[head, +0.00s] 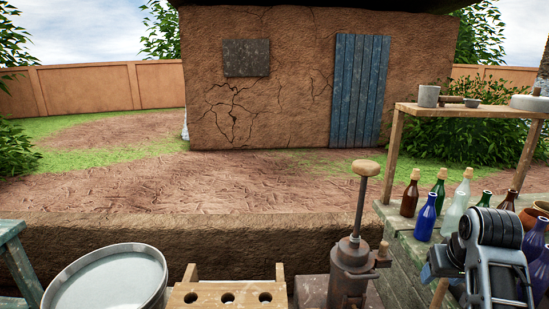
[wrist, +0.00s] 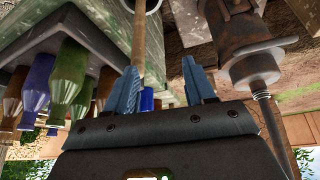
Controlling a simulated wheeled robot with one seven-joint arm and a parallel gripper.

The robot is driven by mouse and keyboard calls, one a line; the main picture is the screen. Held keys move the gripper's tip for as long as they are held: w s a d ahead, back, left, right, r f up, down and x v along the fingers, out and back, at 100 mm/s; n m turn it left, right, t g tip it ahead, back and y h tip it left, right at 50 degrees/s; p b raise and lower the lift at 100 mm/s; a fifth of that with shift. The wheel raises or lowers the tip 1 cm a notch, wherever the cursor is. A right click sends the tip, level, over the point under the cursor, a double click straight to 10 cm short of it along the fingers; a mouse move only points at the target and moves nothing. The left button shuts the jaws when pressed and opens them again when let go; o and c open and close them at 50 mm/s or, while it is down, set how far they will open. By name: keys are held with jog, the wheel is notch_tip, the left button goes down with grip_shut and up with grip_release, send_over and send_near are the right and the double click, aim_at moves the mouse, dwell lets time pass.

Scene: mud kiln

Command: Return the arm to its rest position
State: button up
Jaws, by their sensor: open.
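My gripper (wrist: 160,72) shows in the wrist view with its two blue fingers spread apart and nothing held between them. The wrist picture is upside down. A wooden stick (wrist: 139,38) passes behind the left finger; I cannot tell how far from it. In the head view my dark arm (head: 490,250) is folded at the lower right, in front of the bottles. My gripper cannot be made out there.
Several bottles (head: 426,218) stand on the green bench (head: 397,225) beside my arm. A metal pump (head: 350,270) with a wooden knob stands left of it. A holed wooden rack (head: 245,288) and a round basin (head: 108,280) are further left. A shelf (head: 475,111) rises behind.

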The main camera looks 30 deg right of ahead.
jog(key=s+a+f+n+t, duration=0.3)
jog(key=a+f, duration=0.1)
jog(key=a, duration=0.6)
jog(key=s+a+f+n+t, duration=0.2)
jog(key=a+f, duration=0.3)
jog(key=a, duration=0.4)
jog(key=s+a+r+n+t+y, duration=0.3)
jog(key=s+a+r+t, duration=0.3)
jog(key=s+a+r, duration=0.6)
jog(key=s+a, duration=0.3)
jog(key=a, duration=0.1)
jog(key=shift+s+a+r+n+y, duration=0.15)
jog(key=shift+r+n+y, duration=0.15)
jog(key=shift+r+y, duration=0.1)
